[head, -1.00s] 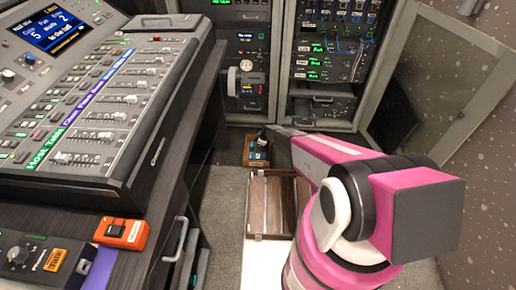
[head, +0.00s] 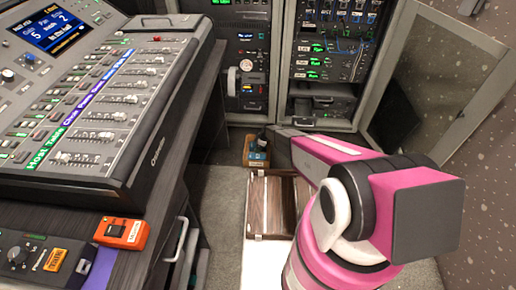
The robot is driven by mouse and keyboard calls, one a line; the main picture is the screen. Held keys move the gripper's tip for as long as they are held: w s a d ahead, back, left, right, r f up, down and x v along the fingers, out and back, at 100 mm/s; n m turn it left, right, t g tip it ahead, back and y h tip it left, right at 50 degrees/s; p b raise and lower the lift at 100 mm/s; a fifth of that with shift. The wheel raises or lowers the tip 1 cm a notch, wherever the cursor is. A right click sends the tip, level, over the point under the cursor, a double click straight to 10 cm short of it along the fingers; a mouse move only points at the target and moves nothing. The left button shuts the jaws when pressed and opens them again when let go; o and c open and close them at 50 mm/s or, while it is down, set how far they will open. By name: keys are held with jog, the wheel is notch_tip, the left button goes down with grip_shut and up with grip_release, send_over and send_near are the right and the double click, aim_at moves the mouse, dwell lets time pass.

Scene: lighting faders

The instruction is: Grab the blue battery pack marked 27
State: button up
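A small blue item (head: 258,154) sits in or on a small tan box (head: 257,163) on the floor in front of the racks. It may be the battery pack, but no number can be read at this size. My gripper (head: 266,134) is at the far end of my pink and grey arm, right at the top of the blue item. It is small and dark here, and I cannot tell whether its fingers are open or shut, or whether they touch the item.
A brown striped case (head: 272,206) lies on the floor nearer to me. The mixing desk (head: 100,110) fills the left, with an orange box (head: 121,232) on the ledge below it. Equipment racks (head: 325,70) stand behind. Carpet (head: 222,195) is clear left of the case.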

jog(key=c, duration=1.3)
jog(key=shift+r, duration=0.1)
